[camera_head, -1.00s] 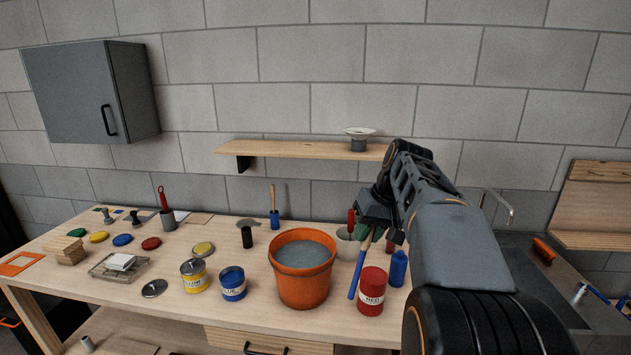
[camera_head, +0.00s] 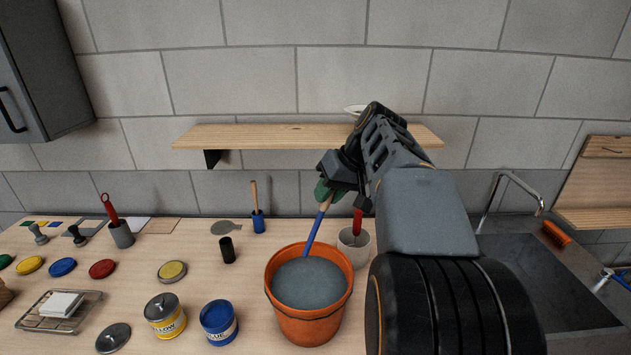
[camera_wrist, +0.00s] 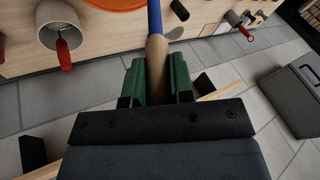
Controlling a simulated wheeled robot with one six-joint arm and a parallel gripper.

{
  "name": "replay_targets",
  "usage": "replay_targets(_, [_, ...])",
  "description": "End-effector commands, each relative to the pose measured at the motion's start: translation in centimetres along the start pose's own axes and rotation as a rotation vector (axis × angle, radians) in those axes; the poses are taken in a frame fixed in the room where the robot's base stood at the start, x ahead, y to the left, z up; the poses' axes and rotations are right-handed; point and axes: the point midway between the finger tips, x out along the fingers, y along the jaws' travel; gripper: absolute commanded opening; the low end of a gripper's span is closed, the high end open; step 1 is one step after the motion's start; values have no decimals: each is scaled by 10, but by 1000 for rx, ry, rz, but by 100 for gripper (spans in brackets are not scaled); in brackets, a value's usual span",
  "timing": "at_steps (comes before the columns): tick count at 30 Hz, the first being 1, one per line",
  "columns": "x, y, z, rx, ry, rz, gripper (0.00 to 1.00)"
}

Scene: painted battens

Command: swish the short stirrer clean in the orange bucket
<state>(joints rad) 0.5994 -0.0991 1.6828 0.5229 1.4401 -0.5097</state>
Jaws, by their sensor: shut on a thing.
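My gripper (camera_head: 330,188), with green fingers, is shut on the stirrer (camera_head: 315,232). The stirrer has a bare wood upper part and a blue lower part, and slants down to the left. Its blue end shows at the far inner side of the orange bucket (camera_head: 309,326), over the grey liquid; I cannot tell whether it touches the liquid. In the wrist view the stirrer (camera_wrist: 157,52) runs up between the green fingers (camera_wrist: 155,82), and only a sliver of the orange bucket (camera_wrist: 115,4) shows.
A pale cup (camera_head: 353,254) with a red-handled tool stands just right of the bucket. A blue can (camera_head: 219,322) and a yellow can (camera_head: 165,315) stand left. A wooden shelf (camera_head: 270,136) hangs behind my gripper. My arm hides the bench to the right.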

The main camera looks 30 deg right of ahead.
Motion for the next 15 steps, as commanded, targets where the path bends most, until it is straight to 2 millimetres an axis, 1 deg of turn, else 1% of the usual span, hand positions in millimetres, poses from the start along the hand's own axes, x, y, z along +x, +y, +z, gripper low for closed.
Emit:
replay_targets(8, [2,7,1,6,4,0,0])
replay_targets(15, [8,18,3,6,4,0,0])
